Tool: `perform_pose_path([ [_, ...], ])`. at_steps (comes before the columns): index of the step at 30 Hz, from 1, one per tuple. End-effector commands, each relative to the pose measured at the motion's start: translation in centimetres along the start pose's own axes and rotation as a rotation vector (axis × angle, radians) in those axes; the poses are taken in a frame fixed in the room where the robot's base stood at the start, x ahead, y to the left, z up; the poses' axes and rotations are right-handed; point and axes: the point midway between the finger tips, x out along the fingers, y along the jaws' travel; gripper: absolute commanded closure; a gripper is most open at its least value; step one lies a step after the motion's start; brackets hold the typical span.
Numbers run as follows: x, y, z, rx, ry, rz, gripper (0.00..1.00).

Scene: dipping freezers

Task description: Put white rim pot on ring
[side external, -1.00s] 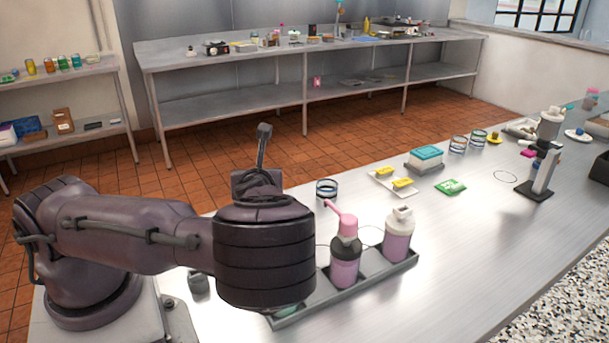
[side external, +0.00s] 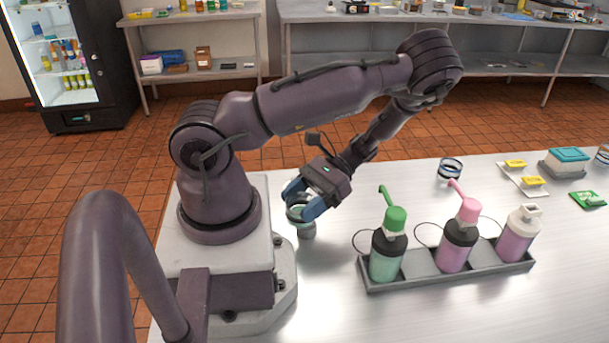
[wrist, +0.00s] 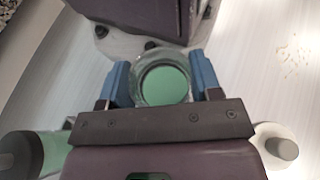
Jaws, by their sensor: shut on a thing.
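A pot with a pale rim and green contents (side external: 306,229) is close to my base. My gripper (side external: 302,206) has its blue fingers on both sides of it and is shut on it. In the wrist view the pot (wrist: 165,82) sits between the two fingers, its green inside facing the camera. I cannot tell whether it touches the table.
A grey tray (side external: 447,279) holds a green-topped bottle (side external: 387,250), a pink-topped bottle (side external: 458,240) and a white-topped bottle (side external: 517,235). A glass jar (side external: 449,170) stands behind them. Yellow items on a white tray (side external: 524,190) are farther right. The table between pot and tray is clear.

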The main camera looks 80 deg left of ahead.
Motion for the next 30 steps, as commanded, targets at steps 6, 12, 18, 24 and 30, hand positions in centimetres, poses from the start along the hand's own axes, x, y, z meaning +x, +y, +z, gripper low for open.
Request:
perform_pose_path([
  [6, -0.3, 4.2, -0.8, -0.193, 0.0, 0.481, 0.65],
  [12, -3.0, 8.0, -1.7, -0.399, -0.003, 0.975, 0.65],
  [18, -6.8, 9.7, -2.5, -0.568, -0.001, 1.38, 0.65],
  [24, -9.5, 9.8, -2.9, -0.668, 0.002, 1.616, 0.65],
  [30, -10.4, 9.7, -3.2, -0.706, 0.002, 1.705, 0.65],
])
